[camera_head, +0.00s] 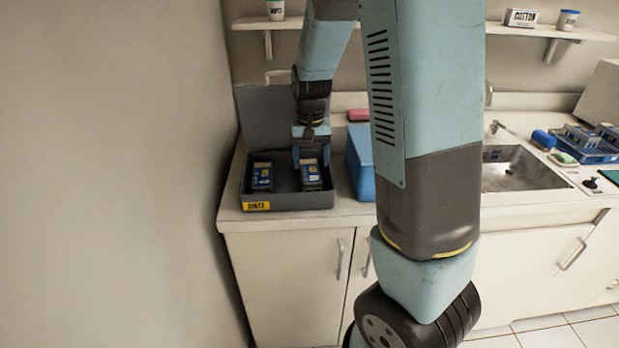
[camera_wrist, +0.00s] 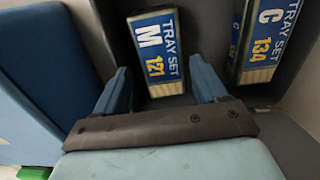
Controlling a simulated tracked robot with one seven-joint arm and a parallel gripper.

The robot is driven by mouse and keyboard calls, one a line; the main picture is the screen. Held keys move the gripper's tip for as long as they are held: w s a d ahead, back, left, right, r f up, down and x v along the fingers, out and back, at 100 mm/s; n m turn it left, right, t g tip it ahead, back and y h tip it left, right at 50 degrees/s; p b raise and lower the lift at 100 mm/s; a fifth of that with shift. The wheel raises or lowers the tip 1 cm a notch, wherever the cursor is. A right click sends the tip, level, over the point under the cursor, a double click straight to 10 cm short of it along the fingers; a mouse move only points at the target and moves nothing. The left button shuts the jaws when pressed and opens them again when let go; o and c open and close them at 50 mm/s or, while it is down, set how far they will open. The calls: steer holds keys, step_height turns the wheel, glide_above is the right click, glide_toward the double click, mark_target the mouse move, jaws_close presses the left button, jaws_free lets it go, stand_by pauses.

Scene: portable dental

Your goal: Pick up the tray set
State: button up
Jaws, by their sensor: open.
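Two tray sets lie in an open dark grey box (camera_head: 290,203) on the counter. The right one (camera_head: 311,174) is under my gripper (camera_head: 311,158); the left one (camera_head: 262,176) lies apart from it. In the wrist view, the tray set marked M 121 (camera_wrist: 158,55) shows between the two blue fingers of my gripper (camera_wrist: 160,78). The tray set marked C 134 (camera_wrist: 264,42) lies to its right. My gripper is open, with a finger on either side of the M 121 set's near end. I cannot tell whether the fingers touch it.
The box's raised lid (camera_head: 262,112) stands behind it, and a yellow label (camera_head: 257,206) is on its front. A blue container (camera_head: 361,168) stands close on the right. Further right are a sink (camera_head: 520,175) and a blue rack (camera_head: 592,152) with similar packs.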

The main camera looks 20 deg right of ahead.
mark_target(310, 170)
steer(key=shift+w+f, duration=0.15)
steer(key=shift+f, duration=2.7)
steer(key=shift+c, duration=0.4)
steer(key=c, duration=0.8)
steer(key=shift+r, duration=0.15)
steer(key=shift+r, duration=0.3)
step_height(310, 170, up, 2)
steer(key=shift+r, duration=0.15)
steer(key=s+r, duration=0.2)
steer(key=r, duration=0.1)
steer(key=s+r, duration=0.4)
steer(key=s, duration=0.2)
steer(key=s+r, duration=0.1)
steer(key=s, duration=0.2)
steer(key=s+r, duration=0.2)
steer(key=s, duration=0.1)
